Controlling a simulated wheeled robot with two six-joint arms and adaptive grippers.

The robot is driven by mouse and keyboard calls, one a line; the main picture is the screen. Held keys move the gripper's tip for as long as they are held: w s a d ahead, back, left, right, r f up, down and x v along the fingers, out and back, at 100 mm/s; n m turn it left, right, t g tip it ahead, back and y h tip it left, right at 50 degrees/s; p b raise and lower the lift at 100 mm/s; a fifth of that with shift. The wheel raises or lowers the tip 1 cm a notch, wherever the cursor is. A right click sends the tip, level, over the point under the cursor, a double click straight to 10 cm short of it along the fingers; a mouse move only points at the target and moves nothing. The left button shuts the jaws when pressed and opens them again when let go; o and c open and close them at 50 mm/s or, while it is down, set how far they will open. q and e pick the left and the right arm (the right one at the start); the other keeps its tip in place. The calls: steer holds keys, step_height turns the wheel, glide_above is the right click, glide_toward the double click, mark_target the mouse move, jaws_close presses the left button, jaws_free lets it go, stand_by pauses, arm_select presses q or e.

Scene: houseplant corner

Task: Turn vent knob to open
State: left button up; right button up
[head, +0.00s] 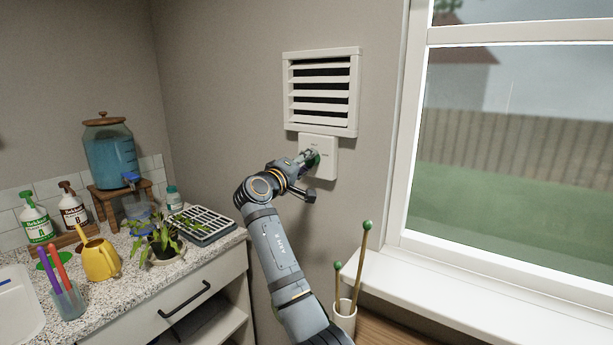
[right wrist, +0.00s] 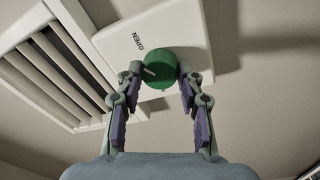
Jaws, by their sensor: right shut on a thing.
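The green vent knob (right wrist: 160,68) sits on a white wall plate (head: 325,170), below the louvered vent (head: 321,90). In the right wrist view, the plate (right wrist: 118,40) carries the word OPEN to the upper left of the knob. My right gripper (right wrist: 159,76) is shut on the knob, one finger on each side. In the head view, my right gripper (head: 311,158) covers most of the knob. The vent's slats show dark gaps between them. My left gripper is not in view.
A white cup (head: 344,316) with green-tipped sticks stands below my right arm, near the window sill (head: 470,305). The counter (head: 125,292) at the left holds a potted plant (head: 160,243), a drain rack (head: 205,224), a yellow watering can (head: 99,260) and a water dispenser (head: 109,158).

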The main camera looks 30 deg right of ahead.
steer(key=shift+m+b, duration=1.35)
steer(key=shift+m, duration=0.35)
steer(key=o, duration=1.2)
steer(key=shift+c, duration=0.2)
steer(key=shift+a+f, duration=0.1)
steer(key=v, duration=1.1)
steer(key=shift+a, duration=0.4)
steer(key=shift+f, duration=0.1)
